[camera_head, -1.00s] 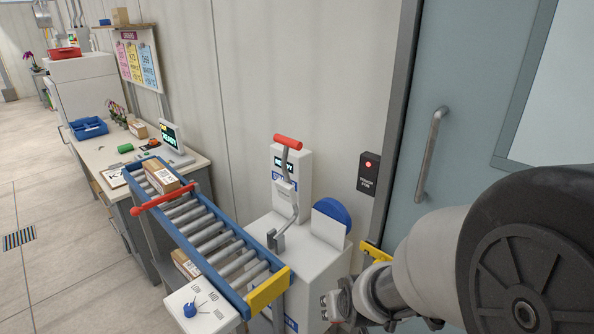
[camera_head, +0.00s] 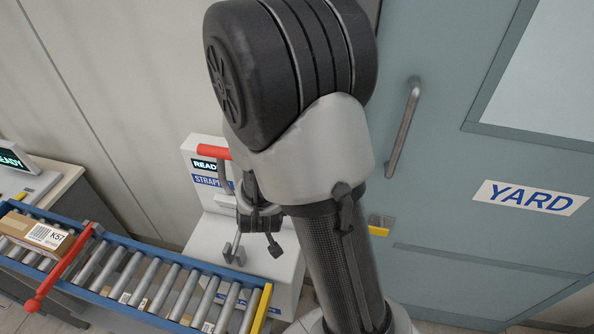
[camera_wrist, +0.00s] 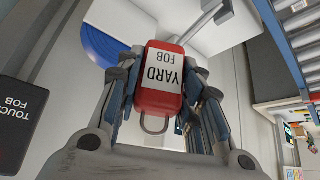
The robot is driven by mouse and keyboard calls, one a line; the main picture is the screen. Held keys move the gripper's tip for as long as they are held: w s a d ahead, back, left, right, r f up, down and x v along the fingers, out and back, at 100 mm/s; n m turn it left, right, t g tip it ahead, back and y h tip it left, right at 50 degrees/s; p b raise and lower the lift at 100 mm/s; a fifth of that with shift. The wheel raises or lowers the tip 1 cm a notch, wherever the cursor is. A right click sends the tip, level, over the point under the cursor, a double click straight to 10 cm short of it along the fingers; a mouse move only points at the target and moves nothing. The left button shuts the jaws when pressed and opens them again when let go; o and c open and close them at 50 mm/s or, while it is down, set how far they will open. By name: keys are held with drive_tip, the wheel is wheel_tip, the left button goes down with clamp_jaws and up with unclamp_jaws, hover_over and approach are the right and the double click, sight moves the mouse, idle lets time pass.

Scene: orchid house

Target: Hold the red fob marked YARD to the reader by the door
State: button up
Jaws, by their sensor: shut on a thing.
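The red fob (camera_wrist: 161,99) carries a white label reading YARD FOB, upside down in the wrist view. My gripper (camera_wrist: 168,78) is shut on it, with a finger on each side and the fob's ring toward the palm. The reader (camera_wrist: 14,112), a dark plate reading TOUCH FOB, is at the left edge of the wrist view, apart from the fob and partly cut off. In the head view my gripper (camera_head: 260,222) is partly hidden behind my arm, in front of the strapping machine. The reader and fob cannot be made out there. The door (camera_head: 440,190) stands at the right, marked YARD.
The white strapping machine (camera_head: 206,218) with a red-handled lever is close to my gripper. Its blue disc (camera_wrist: 108,50) shows in the wrist view. A roller conveyor (camera_head: 130,277) with a carton (camera_head: 38,238) runs at lower left. The door has a grey handle (camera_head: 404,128).

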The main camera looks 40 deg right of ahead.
drive_tip(key=s+d+r+m+g+h+p, duration=0.1)
drive_tip(key=s+d+r+m+p, duration=0.25)
drive_tip(key=d+p, duration=0.2)
drive_tip(key=s+d+r+m+g+h+p, duration=0.1)
drive_tip(key=s+d+r+m+h+p, duration=0.1)
drive_tip(key=s+d+p, duration=0.4)
drive_tip(key=w+d+b, duration=0.2)
drive_tip(key=w+d, duration=0.6)
drive_tip(key=w, duration=0.1)
drive_tip(key=shift+w+d, duration=0.15)
drive_tip(key=shift+w, duration=0.1)
idle(0.4)
drive_tip(key=shift+b, duration=0.3)
idle(0.7)
drive_tip(key=s+a+b, duration=0.2)
drive_tip(key=s+a, duration=0.4)
drive_tip(key=a, duration=0.1)
drive_tip(key=shift+s+a+b, duration=0.25)
drive_tip(key=shift+a+b, duration=0.05)
drive_tip(key=shift+a, duration=0.05)
idle(0.6)
